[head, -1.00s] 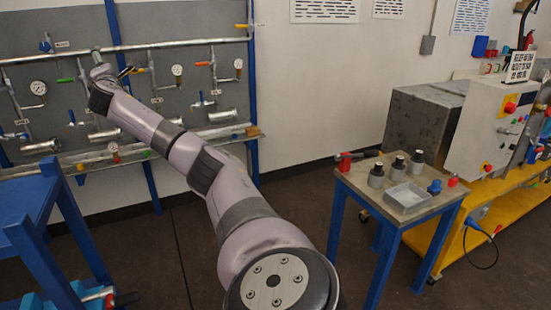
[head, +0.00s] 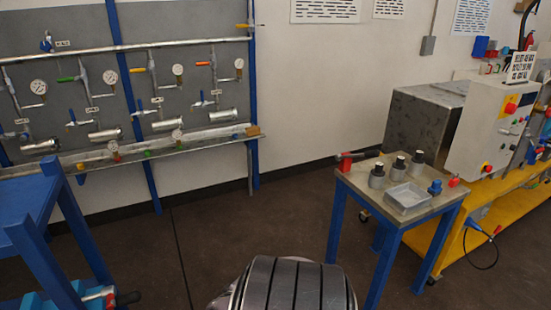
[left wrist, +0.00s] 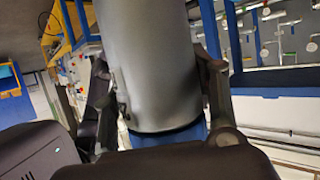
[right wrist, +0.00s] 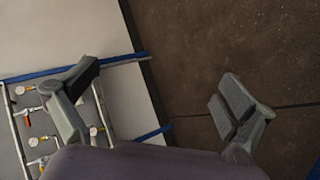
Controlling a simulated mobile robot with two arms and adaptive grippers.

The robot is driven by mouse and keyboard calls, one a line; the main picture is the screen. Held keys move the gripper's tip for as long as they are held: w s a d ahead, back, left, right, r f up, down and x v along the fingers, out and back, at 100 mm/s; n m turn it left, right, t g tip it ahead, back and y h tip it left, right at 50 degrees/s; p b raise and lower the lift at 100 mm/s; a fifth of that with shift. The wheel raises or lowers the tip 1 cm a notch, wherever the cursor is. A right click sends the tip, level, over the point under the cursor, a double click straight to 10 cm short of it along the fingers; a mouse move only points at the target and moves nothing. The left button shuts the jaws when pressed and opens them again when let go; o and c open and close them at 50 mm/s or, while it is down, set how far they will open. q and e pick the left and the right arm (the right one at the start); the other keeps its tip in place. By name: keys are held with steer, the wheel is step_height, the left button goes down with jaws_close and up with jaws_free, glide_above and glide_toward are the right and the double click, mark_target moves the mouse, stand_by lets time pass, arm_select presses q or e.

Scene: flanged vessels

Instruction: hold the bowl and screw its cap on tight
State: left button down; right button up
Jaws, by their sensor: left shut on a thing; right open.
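In the left wrist view my left gripper (left wrist: 155,82) is shut on a grey cylindrical body, which I take to be the bowl (left wrist: 150,45). A finger presses on each side of it. Something blue (left wrist: 170,137) shows just below its dark lower edge; I cannot tell whether that is the cap or something behind. In the right wrist view my right gripper (right wrist: 158,88) is open and empty, its fingers wide apart, away from the bowl. I cannot identify the cap for certain.
A small blue-legged table (head: 362,196) carries several grey vessels with black tops, a grey tray (head: 408,198), a blue part (head: 435,187) and a red-ended tool. A blue bench (head: 30,205) stands left, a gauge panel (head: 120,80) behind. The floor between is clear.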

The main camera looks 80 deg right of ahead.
arm_select(q)
steer(key=shift+s+r, duration=0.1)
arm_select(e)
steer(key=s+a+f+m+g+y, duration=0.1)
steer(key=s+a+f, duration=0.2)
steer(key=s, duration=0.4)
steer(key=s+a+f+m+g, duration=0.1)
steer(key=s+a+f, duration=0.15)
steer(key=s, duration=0.55)
steer(key=s+a+f+n+y, duration=0.2)
steer(key=s+a+f+y, duration=0.1)
steer(key=s+a+f, duration=0.6)
steer(key=w+a+f+n+t+y, duration=0.1)
steer(key=w+a+f+n+y, duration=0.1)
steer(key=a, duration=0.8)
steer(key=w+a+f+n+t+y, duration=0.2)
steer(key=w+a+f+y, duration=0.1)
steer(key=a, duration=0.7)
steer(key=w+a+f+n+t+y, duration=0.2)
steer(key=a+f, duration=0.1)
steer(key=a, duration=0.7)
steer(key=shift+w+n+y, duration=0.25)
steer(key=shift+n+y, duration=0.05)
steer(key=shift+d, duration=0.1)
